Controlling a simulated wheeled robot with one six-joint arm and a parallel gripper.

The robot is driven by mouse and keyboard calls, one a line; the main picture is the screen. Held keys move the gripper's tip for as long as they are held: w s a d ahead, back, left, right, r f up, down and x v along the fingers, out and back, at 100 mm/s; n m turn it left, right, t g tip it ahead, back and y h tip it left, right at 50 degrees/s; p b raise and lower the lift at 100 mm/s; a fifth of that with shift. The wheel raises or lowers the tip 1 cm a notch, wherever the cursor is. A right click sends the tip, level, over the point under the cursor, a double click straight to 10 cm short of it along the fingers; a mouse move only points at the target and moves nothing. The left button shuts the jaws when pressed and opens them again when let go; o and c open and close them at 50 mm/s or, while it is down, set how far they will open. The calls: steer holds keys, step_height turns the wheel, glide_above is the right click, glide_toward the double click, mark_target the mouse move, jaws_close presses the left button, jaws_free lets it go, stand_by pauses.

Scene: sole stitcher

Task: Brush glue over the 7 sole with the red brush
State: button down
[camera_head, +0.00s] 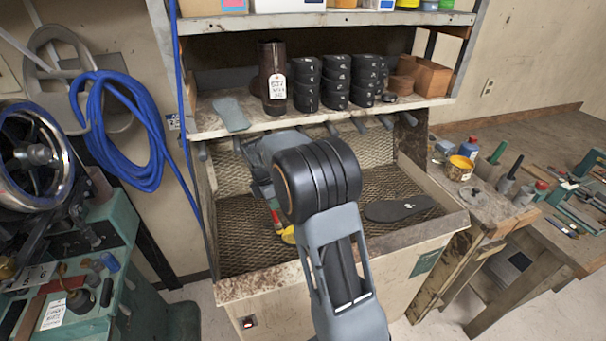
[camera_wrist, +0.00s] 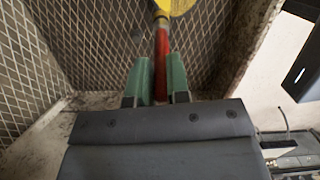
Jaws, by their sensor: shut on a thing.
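The red brush (camera_wrist: 162,48) is held between the green fingers of my gripper (camera_wrist: 160,80) in the wrist view. Its yellow end (camera_wrist: 176,5) points away from the fingers, over the mesh. In the head view, the brush's yellow end (camera_head: 288,235) shows just left of my arm, above the mesh tray; my gripper (camera_head: 277,213) is partly hidden by my arm. A dark sole (camera_head: 400,208) lies flat on the right side of the mesh, apart from the brush. A small pale mark on it is too small to read.
The mesh tray (camera_head: 240,260) has a raised rim and back wall. Above it, a shelf (camera_head: 205,122) holds a grey sole (camera_head: 231,113), a tagged brown boot shaft (camera_head: 272,75) and stacked black pieces (camera_head: 337,80). A yellow-topped pot (camera_head: 460,167) stands on the right-hand side bench.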

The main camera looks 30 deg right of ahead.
step_height(320, 180, up, 2)
steer(key=shift+r+p, duration=0.25)
steer(key=shift+p, duration=0.2)
steer(key=shift+r+p, duration=1.9)
steer(key=shift+r, duration=0.6)
